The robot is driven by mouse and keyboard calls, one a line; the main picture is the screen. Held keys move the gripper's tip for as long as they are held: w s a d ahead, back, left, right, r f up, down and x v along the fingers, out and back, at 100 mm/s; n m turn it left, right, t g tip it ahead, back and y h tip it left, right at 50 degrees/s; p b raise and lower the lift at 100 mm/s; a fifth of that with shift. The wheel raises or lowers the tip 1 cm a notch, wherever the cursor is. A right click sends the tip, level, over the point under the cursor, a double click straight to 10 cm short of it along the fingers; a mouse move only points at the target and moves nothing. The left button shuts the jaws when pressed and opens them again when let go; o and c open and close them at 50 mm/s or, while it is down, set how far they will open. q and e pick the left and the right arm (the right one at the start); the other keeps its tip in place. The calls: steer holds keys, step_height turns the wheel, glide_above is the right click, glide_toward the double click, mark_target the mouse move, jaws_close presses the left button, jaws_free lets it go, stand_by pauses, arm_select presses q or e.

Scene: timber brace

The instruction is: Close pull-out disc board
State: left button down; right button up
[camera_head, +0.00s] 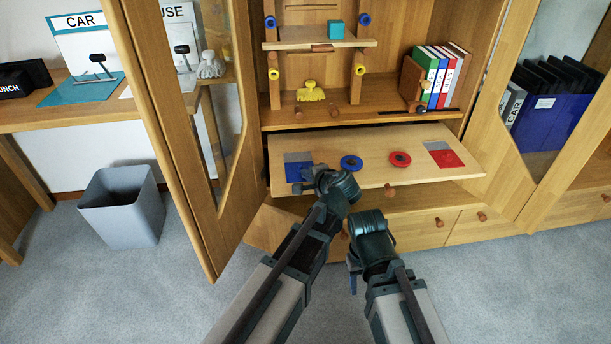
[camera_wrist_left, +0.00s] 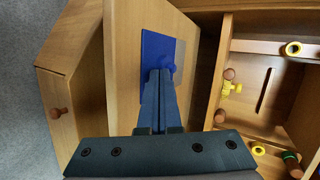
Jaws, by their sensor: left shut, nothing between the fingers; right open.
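The pull-out disc board (camera_head: 375,172) is a light wooden board sticking out of the cabinet. A blue ring (camera_head: 351,163) and a red ring (camera_head: 400,159) lie on it, with a blue-and-grey square at its left end and a red-and-grey square (camera_head: 446,158) at its right. A wooden knob (camera_head: 390,190) is at its front edge. My left gripper (camera_head: 298,187) is at the board's left end, shut and empty. In the left wrist view its fingers (camera_wrist_left: 158,82) overlap the blue square (camera_wrist_left: 156,48); I cannot tell if they touch. My right gripper (camera_head: 352,283) is open, low in front of the board, its fingers mostly hidden.
An open glass door (camera_head: 185,130) stands left of the board, another open door at the right. Drawers (camera_head: 425,230) lie below. Above, a shelf (camera_head: 380,118) holds binders (camera_head: 443,75) and a yellow object (camera_head: 310,92). A grey bin (camera_head: 122,207) stands on the carpet at left.

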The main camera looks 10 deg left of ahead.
mark_target(299, 146)
arm_select(q)
steer(key=w+a, duration=0.2)
steer(key=w, duration=0.3)
steer(key=w+a, duration=0.1)
steer(key=w, duration=0.5)
steer(key=w+a, duration=0.2)
steer(key=w, duration=0.4)
steer(key=shift+w+a, duration=0.15)
steer(key=shift+a, duration=0.2)
